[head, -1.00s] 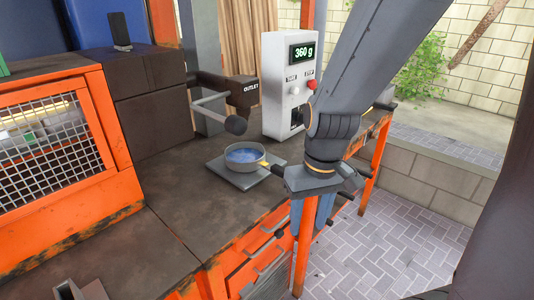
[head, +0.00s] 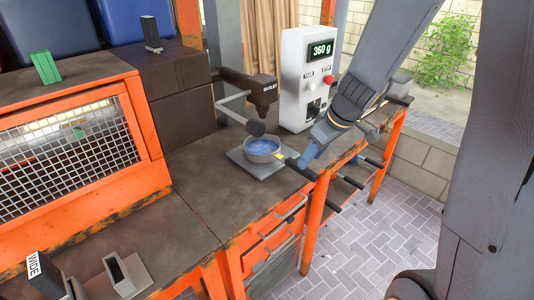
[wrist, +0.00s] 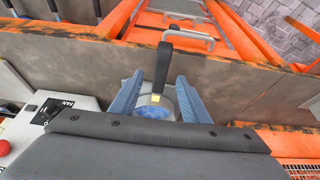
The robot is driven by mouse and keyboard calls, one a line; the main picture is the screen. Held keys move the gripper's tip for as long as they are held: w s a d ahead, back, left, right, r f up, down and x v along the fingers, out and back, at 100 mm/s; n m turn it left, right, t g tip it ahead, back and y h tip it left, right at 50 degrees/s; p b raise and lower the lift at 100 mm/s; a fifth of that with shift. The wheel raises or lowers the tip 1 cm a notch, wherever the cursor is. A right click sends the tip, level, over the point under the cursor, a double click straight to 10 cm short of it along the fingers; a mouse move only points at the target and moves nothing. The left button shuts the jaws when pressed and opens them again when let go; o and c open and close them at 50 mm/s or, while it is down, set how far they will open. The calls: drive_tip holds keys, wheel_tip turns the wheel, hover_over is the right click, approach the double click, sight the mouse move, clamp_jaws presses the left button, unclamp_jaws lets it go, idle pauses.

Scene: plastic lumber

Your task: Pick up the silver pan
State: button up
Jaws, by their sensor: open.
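The silver pan (head: 263,147) holds bluish pellets and stands on a grey square plate (head: 257,171) on the workbench, with its dark handle pointing right toward the bench edge. My gripper (head: 308,156) is just right of the pan, by its handle. In the wrist view, the open blue fingers of my gripper (wrist: 159,76) show on either side of the handle, and the pan (wrist: 170,98) with its yellow handle joint lies between them, partly hidden by my wrist. Nothing is held. I cannot tell how high the fingers are above the handle.
A white control box (head: 303,82) reading 360 g stands behind the pan. A dark outlet (head: 262,92) and a round-ended lever (head: 256,127) are close to the pan. An orange mesh-fronted machine (head: 70,150) is at left.

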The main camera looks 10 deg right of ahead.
drive_tip(key=shift+s+x, duration=0.15)
drive_tip(key=shift+x, duration=1.15)
drive_tip(key=shift+s+x, duration=0.1)
drive_tip(key=shift+x, duration=1.25)
clamp_jaws()
